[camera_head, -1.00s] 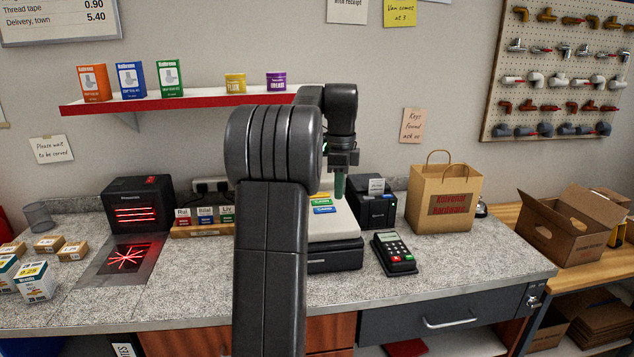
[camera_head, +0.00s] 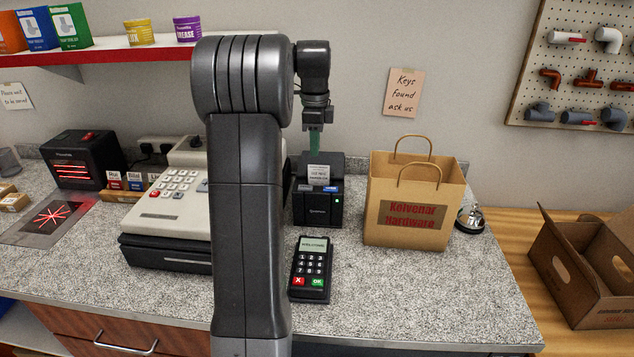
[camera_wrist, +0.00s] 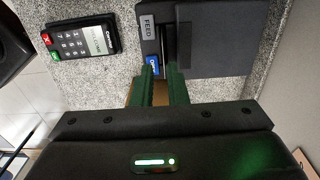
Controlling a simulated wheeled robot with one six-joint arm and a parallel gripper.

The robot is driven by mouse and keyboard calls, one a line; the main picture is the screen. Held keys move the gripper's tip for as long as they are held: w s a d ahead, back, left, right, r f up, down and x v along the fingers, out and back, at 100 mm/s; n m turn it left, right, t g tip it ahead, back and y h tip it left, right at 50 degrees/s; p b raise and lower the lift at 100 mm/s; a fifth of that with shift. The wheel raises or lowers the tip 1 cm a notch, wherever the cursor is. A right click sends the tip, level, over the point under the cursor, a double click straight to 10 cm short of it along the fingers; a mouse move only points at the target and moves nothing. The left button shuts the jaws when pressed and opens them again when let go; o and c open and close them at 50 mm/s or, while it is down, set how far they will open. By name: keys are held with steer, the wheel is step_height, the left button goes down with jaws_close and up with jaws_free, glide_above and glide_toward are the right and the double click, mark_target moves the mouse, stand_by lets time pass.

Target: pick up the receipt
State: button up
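The receipt (camera_head: 319,174) is a small white printed slip standing up from the black receipt printer (camera_head: 318,207) on the counter. My gripper (camera_head: 315,150) has green fingers pointing down and shows just above the slip in the head view. In the wrist view, the two green fingers (camera_wrist: 163,88) are apart with a gap between them, just beside the printer (camera_wrist: 225,40), which has a FEED label and a blue label. I cannot clearly make out the slip in the wrist view. The gripper appears to hold nothing.
A card terminal (camera_head: 312,270) lies in front of the printer. A paper bag (camera_head: 380,225) stands right of it, then a bell (camera_head: 470,219). A cash register (camera_head: 165,215) is left, partly behind my arm. A red-edged shelf (camera_head: 120,55) hangs above.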

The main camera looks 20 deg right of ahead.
mark_target(319, 171)
steer(key=f, duration=0.1)
steer(key=d+f, duration=0.1)
steer(key=shift+f, duration=0.4)
step_height(319, 171, down, 6)
steer(key=shift+f+p, duration=0.1)
steer(key=shift+p, duration=0.6)
steer(key=shift+c, duration=0.4)
jaws_close()
